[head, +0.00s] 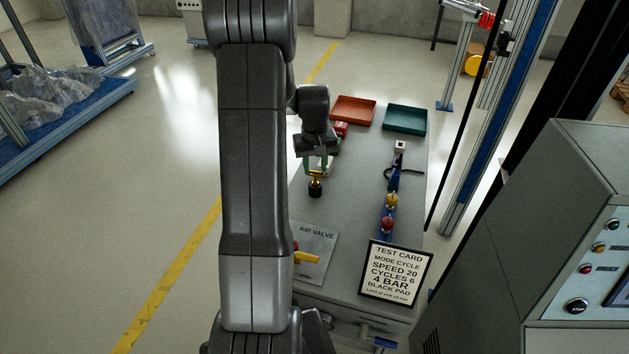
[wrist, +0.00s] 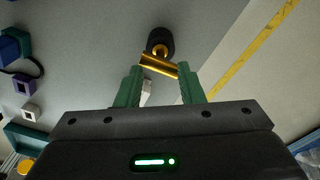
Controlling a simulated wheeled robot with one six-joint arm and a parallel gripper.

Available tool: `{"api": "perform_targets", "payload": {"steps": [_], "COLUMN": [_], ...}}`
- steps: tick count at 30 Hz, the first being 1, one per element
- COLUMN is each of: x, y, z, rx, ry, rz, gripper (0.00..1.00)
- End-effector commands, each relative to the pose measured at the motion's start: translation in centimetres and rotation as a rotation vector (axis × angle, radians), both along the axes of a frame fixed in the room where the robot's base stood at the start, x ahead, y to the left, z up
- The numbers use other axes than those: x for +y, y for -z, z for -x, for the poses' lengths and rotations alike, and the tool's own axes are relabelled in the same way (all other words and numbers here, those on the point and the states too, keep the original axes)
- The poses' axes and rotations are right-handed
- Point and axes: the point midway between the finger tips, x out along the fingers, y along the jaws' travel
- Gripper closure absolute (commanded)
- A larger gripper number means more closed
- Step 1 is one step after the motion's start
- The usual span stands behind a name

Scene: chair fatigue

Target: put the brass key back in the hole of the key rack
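A brass crossbar (head: 316,174) on a short brass stem, which looks like the brass key, stands upright in a round black base on the grey bench. The brass bar (wrist: 157,65) and black base (wrist: 159,40) also show in the wrist view. My gripper (head: 319,168) is above it, pointing down. In the wrist view its green fingers (wrist: 160,72) are spread apart, with the bar lying slantwise at or just beyond the tips. I cannot tell whether either finger touches it. I cannot make out a key rack for certain; my arm hides part of the bench.
A red tray (head: 353,110) and a green tray (head: 404,120) sit at the bench's far end. A blue strip with yellow and red knobs (head: 387,224) stands right of my gripper. A test card (head: 395,273), an air valve plate (head: 316,240) and its yellow lever (head: 306,258) are nearer.

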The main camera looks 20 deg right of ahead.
Motion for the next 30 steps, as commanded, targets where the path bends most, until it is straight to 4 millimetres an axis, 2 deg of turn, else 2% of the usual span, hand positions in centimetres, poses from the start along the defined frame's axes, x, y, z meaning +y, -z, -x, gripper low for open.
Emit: {"api": "perform_targets", "payload": {"steps": [1,5,8,30], "x": [0.7,0.7,0.7,0.7], "y": [3.2,3.3,3.4,1.3], "z": [1.3,1.3,1.3,1.4], "rx": [0.048,0.048,0.047,0.047], "ry": [0.008,0.009,0.009,0.009], "rz": [-0.029,-0.028,-0.028,-0.028], "gripper": [0.65,0.67,0.85,0.86]}}
